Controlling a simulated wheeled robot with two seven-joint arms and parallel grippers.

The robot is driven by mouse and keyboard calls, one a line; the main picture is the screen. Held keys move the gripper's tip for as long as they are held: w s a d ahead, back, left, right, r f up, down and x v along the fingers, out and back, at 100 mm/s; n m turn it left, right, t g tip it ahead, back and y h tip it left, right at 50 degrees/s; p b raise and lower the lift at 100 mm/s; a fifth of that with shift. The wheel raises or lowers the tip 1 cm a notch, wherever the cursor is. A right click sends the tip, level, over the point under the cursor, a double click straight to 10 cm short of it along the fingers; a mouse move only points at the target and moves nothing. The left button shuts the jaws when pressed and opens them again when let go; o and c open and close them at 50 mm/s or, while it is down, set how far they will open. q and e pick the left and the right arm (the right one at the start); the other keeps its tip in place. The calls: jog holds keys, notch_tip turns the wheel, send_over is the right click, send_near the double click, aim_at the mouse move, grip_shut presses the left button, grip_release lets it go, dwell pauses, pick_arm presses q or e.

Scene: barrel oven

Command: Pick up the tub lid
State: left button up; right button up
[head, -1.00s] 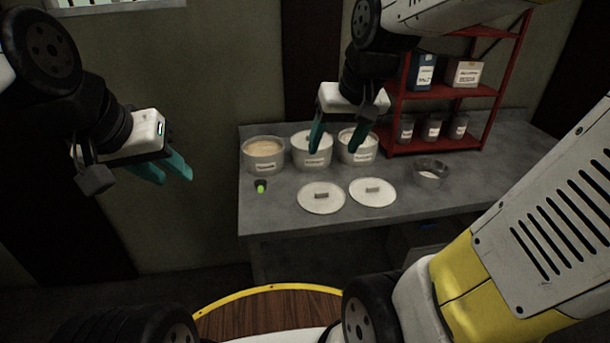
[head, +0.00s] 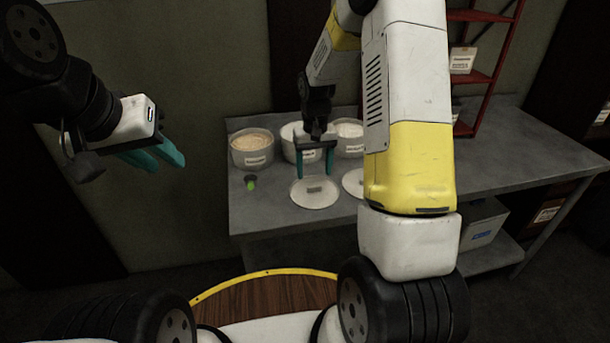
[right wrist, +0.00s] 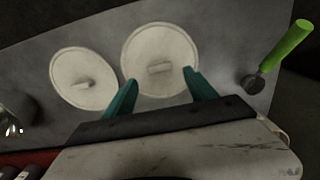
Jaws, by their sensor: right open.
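Two round white tub lids with small block handles lie flat on the grey table. The left lid (head: 325,198) shows whole in the head view. The right lid (head: 353,184) is partly hidden by my right arm. My right gripper (head: 315,178) is open and empty, pointing down above the left lid. In the right wrist view that lid (right wrist: 160,58) lies ahead between the teal fingers (right wrist: 160,95), with its handle near the middle. The other lid (right wrist: 84,80) lies to its left. My left gripper (head: 160,160) is held in the air left of the table, with its fingers apart.
Three tubs stand behind the lids, including an open one with pale contents (head: 251,148). A green-handled tool (head: 250,182) lies left of the lids. A red shelf (head: 480,75) stands at the back right. The table (head: 480,165) is clear at right.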

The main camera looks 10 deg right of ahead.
aim_at(314, 186)
notch_tip(314, 186, down, 6)
jog(key=shift+r, duration=0.2)
grip_shut()
